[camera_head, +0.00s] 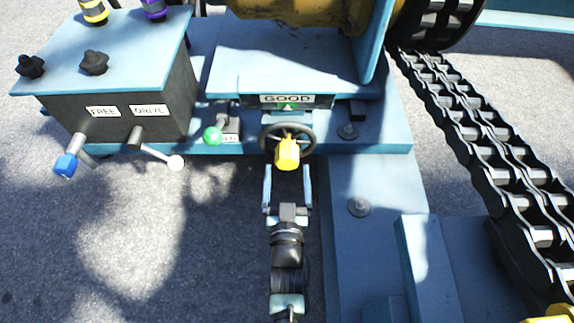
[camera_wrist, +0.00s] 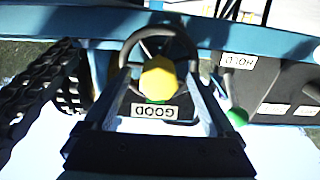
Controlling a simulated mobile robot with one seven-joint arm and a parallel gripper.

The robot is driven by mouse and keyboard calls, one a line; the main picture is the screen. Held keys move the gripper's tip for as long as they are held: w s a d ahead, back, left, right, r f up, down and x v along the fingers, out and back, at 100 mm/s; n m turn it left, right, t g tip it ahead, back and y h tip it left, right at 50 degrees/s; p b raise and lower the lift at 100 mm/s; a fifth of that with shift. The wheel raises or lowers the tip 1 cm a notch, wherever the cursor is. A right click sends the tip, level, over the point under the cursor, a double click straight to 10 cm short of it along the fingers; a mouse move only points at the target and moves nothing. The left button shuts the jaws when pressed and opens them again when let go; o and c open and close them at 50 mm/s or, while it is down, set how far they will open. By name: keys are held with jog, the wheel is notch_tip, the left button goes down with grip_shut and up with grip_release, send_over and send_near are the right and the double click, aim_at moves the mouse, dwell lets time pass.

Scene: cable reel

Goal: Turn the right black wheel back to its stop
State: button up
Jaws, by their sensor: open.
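Two black lobed wheels stand on the blue-topped control box in the head view: the right one (camera_head: 95,62) and the left one (camera_head: 30,66). A separate black spoked handwheel (camera_head: 312,137) with a yellow knob (camera_head: 287,152) sits below the GOOD gauge (camera_head: 287,100). My gripper (camera_head: 287,172) is open and empty, just in front of the yellow knob and well right of the control box. In the wrist view the handwheel (camera_wrist: 160,36) and yellow knob (camera_wrist: 158,76) appear between my open fingers (camera_wrist: 157,88). The two lobed wheels are not visible there.
The box front carries a blue-tipped lever (camera_head: 66,164) by FREE and a white-tipped lever (camera_head: 175,162) by DRIVE. A green-knobbed lever (camera_head: 213,136) stands between box and handwheel. A heavy chain (camera_head: 480,135) runs down the right. Open pavement lies at lower left.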

aim_at(287, 168)
jog(key=shift+w+b, duration=0.8)
jog(key=shift+w, duration=1.3)
grip_shut()
